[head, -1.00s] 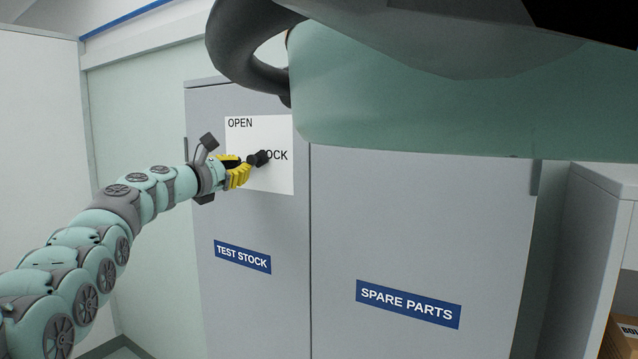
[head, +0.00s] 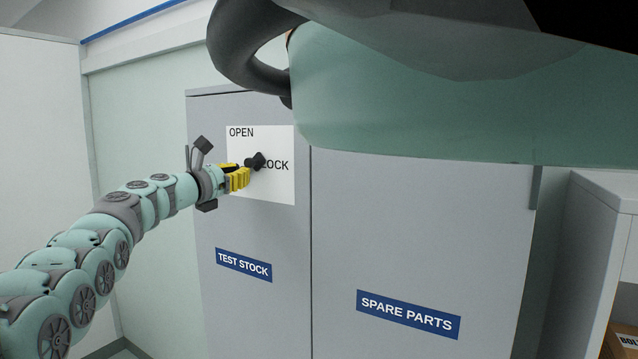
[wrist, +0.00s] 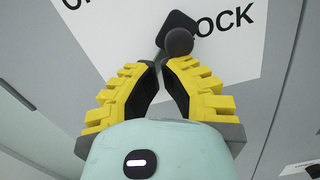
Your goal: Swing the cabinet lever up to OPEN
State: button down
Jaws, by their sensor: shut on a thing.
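The grey cabinet (head: 410,220) carries a white plate (head: 275,188) with OPEN at its upper left and LOCK at its right. A short black lever (head: 258,160) with a rounded knob sits on the plate, just left of LOCK, below OPEN. My gripper (head: 246,176), with yellow fingers, is at the lever from the left and shut on it. In the wrist view the fingertips meet just below the dark round knob (wrist: 179,42); the exact contact is partly hidden between the fingers.
The left door has a TEST STOCK label (head: 243,265), the right door a SPARE PARTS label (head: 408,313). A white shelf unit (head: 600,220) stands at the right with a cardboard box (head: 625,345). A pale wall panel (head: 40,150) stands at the left.

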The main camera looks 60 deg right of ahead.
jog(key=shift+w+r+n+p, duration=0.35)
jog(key=shift+n+p, duration=0.2)
jog(key=shift+n, duration=0.35)
dwell(1.4)
jog(key=shift+f, duration=0.1)
jog(key=a+f+b, duration=0.4)
jog(key=a+b, duration=0.3)
jog(key=a, duration=0.3)
jog(key=shift+a+f, duration=0.3)
jog(key=shift+a, duration=0.05)
dwell(0.6)
